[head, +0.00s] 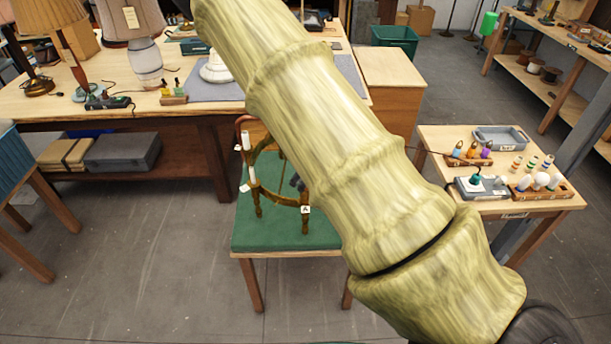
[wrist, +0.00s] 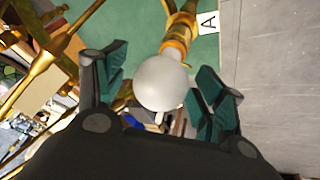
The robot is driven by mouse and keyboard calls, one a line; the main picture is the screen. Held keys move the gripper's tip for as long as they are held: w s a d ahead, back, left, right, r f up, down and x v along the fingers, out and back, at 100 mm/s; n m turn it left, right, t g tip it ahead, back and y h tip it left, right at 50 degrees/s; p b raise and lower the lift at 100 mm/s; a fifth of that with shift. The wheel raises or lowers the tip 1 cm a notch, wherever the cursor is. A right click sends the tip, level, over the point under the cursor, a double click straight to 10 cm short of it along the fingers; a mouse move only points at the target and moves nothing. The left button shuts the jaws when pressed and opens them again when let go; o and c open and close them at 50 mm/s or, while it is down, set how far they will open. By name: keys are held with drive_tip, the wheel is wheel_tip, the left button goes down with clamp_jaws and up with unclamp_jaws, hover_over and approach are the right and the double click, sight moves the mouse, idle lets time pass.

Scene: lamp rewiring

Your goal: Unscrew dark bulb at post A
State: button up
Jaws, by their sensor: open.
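The bulb (wrist: 161,83) is a round, whitish, unlit globe in the wrist view. It sits on the end of a brass post (wrist: 180,32) beside a white tag marked A (wrist: 208,22). My gripper (wrist: 166,88) is open, with a green-padded finger on each side of the bulb. I cannot tell whether either pad touches it. In the head view the brass lamp frame (head: 282,201) stands on a green-topped table, with tag A (head: 305,209) at its front. My arm hides the bulb, most of my gripper and the right part of the frame there.
The green-topped table (head: 262,238) has bare room at its front. A side table (head: 448,137) at right holds a grey tray (head: 501,138), a rack with white bulbs (head: 553,190) and coloured bulbs. A workbench (head: 50,103) with lamps stands behind at left. Grey floor is open in front.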

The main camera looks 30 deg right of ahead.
drive_tip(key=c, duration=1)
drive_tip(key=n+y, duration=0.2)
drive_tip(key=n, duration=0.3)
drive_tip(key=shift+d, duration=0.1)
drive_tip(key=n+g+y, duration=0.1)
drive_tip(key=n, duration=0.2)
drive_tip(key=n+g+y, duration=0.1)
drive_tip(key=n, duration=0.1)
drive_tip(key=shift+w+n, duration=0.1)
drive_tip(key=shift+n, duration=0.3)
drive_tip(key=n+g, duration=0.1)
drive_tip(key=n, duration=0.1)
drive_tip(key=n+g+y, duration=0.1)
drive_tip(key=n, duration=0.2)
drive_tip(key=shift+r, duration=0.1)
